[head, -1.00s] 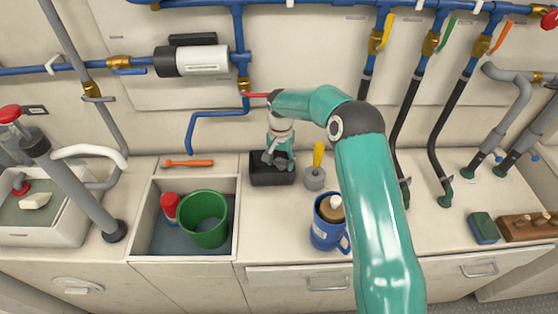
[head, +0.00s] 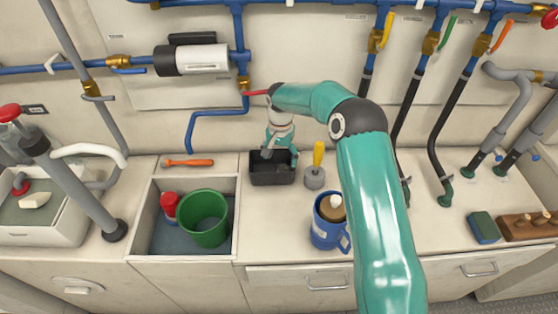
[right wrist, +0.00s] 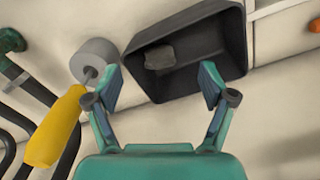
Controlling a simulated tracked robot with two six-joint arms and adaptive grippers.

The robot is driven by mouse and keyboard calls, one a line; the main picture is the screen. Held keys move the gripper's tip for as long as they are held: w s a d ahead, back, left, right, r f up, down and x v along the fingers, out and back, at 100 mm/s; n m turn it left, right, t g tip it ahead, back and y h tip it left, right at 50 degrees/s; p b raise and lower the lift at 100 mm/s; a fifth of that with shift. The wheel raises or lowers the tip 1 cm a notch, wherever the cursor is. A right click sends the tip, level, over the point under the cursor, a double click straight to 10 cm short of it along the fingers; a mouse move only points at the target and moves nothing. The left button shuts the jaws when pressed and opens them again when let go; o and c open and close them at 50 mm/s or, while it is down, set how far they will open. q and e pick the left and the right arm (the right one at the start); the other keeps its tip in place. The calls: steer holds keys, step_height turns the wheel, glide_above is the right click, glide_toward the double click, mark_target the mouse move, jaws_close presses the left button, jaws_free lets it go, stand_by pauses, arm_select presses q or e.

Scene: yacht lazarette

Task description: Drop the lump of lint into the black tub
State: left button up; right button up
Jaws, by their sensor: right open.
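The black tub (head: 272,178) stands on the counter near the back wall, just right of the recessed bin. In the right wrist view the tub (right wrist: 235,40) lies beyond my fingertips. A grey lump of lint (right wrist: 158,56) rests inside it, toward the left end. My right gripper (head: 280,154) points down at the tub. In the wrist view its two fingers (right wrist: 160,83) are spread wide with nothing between them, and they appear apart from the lint. The lint cannot be made out in the head view. My left gripper is not in view.
A yellow-handled tool with a grey round base (head: 315,178) stands close right of the tub. A blue mug (head: 326,232) is nearer the front. A green bucket (head: 203,226) and red-capped container (head: 170,204) sit in the recessed bin. Pipes run along the wall behind.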

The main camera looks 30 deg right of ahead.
step_height(320, 180, up, 6)
steer(key=shift+b, duration=0.4)
steer(key=shift+a, duration=0.1)
